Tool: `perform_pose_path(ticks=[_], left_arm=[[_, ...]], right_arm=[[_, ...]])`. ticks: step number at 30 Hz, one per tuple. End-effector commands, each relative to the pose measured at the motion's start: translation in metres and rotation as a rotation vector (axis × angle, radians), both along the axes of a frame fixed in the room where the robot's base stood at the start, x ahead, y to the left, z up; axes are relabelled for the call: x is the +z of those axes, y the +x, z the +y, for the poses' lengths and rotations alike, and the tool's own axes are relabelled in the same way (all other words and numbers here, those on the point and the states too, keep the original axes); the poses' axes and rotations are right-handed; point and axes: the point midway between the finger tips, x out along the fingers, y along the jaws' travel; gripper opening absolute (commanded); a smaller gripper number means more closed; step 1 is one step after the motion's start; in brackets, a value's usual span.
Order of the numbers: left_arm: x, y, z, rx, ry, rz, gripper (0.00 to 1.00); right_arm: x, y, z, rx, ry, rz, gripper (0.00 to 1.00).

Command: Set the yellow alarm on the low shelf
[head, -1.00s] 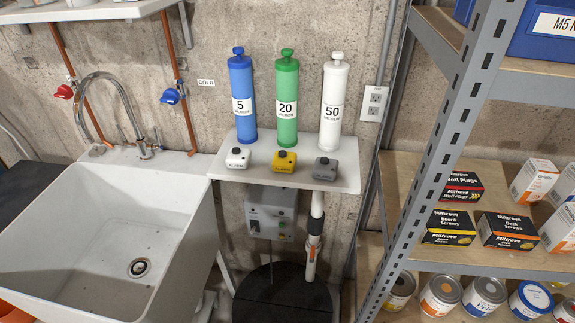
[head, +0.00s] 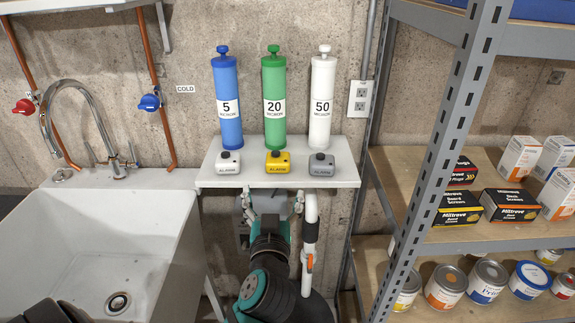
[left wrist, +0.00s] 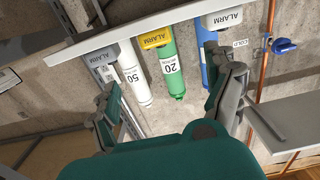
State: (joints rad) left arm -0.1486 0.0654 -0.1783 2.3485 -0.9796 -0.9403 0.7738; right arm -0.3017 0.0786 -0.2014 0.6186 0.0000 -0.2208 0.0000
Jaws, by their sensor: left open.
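The yellow alarm (head: 277,162) sits upright near the front of a small white wall shelf (head: 340,178), between a white alarm (head: 228,162) and a grey alarm (head: 321,164). My left gripper (head: 270,204) is open and empty, just below the shelf's front edge in the head view. In the left wrist view the scene is turned over; the yellow alarm (left wrist: 155,38) shows between and beyond the spread fingers (left wrist: 168,98), apart from them. My right gripper is not in view.
Blue (head: 227,100), green (head: 274,95) and white (head: 322,100) filter cylinders stand behind the alarms. A sink (head: 90,240) is at left. A grey metal rack at right has a lower board with boxes (head: 510,205) and one beneath with cans (head: 487,280). A white pipe (head: 310,235) runs below the wall shelf.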

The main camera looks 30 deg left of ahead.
Motion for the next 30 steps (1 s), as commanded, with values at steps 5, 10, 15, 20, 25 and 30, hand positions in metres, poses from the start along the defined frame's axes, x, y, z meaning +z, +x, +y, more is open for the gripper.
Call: perform_pose_path(ticks=[5,10,15,20,25,30], left_arm=[[0.006,0.034,0.021,0.001,0.008,0.000,0.87],[0.005,0.065,0.040,0.000,0.007,0.002,0.87],[0.003,0.087,0.052,-0.001,0.005,0.003,0.87],[0.002,0.095,0.057,-0.002,0.003,0.002,0.87],[0.010,0.115,0.066,-0.002,0.007,0.003,0.87],[0.008,0.135,0.077,-0.001,0.005,0.005,0.87]], right_arm=[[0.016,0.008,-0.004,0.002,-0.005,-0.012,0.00],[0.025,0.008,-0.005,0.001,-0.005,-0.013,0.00],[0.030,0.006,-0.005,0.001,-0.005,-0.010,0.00],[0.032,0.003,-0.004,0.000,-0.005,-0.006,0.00],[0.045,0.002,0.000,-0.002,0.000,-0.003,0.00],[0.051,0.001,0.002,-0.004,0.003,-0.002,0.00]])
